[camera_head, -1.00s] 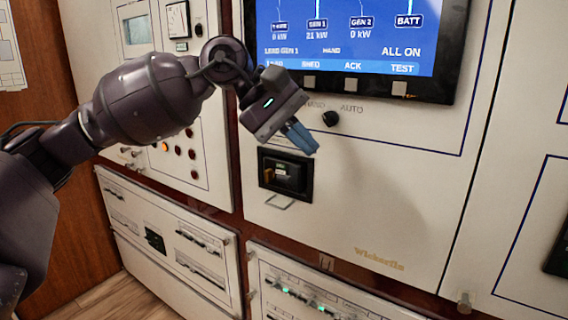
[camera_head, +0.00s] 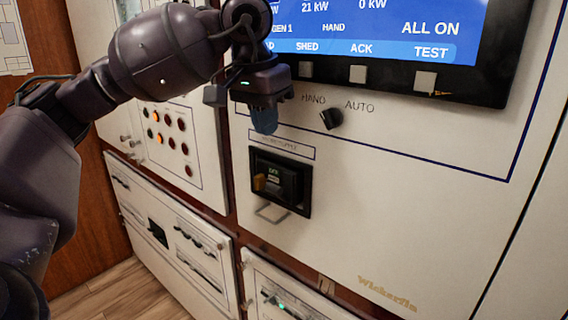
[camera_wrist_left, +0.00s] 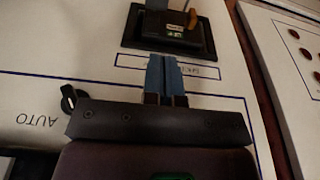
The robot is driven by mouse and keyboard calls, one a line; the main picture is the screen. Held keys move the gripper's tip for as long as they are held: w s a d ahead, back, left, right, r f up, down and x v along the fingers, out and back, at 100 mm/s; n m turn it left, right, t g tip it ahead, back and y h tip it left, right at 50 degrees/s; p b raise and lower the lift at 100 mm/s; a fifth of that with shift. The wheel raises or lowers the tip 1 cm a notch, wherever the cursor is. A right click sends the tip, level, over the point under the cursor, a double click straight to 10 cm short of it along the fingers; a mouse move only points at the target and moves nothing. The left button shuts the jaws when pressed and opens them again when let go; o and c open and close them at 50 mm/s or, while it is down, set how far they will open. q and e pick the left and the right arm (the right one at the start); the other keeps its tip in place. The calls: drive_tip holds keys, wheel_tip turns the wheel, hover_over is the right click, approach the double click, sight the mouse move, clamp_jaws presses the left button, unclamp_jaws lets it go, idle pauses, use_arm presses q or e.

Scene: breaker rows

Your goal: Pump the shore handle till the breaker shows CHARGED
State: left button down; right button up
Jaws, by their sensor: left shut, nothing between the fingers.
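The shore breaker (camera_head: 281,183) is a black unit set in the white panel. In the head view it shows a small window reading OFF and an orange-yellow tab on its left side. It shows in the left wrist view at the top (camera_wrist_left: 168,30), upside down. In the left wrist view the fingertips (camera_wrist_left: 162,60) overlap the label plate. My right gripper is not in view.
A HAND/AUTO knob (camera_head: 331,118) stands out right of my left gripper. A screen (camera_head: 375,30) with square buttons is above. A panel with red and orange lamps (camera_head: 170,135) is at left. The panel face right of the breaker is clear.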

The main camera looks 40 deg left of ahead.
sight(272, 172)
use_arm(q)
drive_tip(key=f, duration=0.3)
drive_tip(key=w+f, duration=0.1)
drive_tip(key=f, duration=0.5)
drive_tip(key=shift+w+d+f+b, duration=0.1)
drive_tip(key=shift+w+f+b, duration=0.2)
drive_tip(key=shift+w+f, duration=0.1)
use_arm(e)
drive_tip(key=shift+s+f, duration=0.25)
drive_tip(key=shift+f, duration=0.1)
use_arm(q)
drive_tip(key=shift+s+f, duration=0.15)
drive_tip(key=shift+f, duration=0.05)
drive_tip(key=shift+s+t+b, duration=0.15)
drive_tip(key=shift+t+b, duration=0.15)
drive_tip(key=shift+b, duration=0.1)
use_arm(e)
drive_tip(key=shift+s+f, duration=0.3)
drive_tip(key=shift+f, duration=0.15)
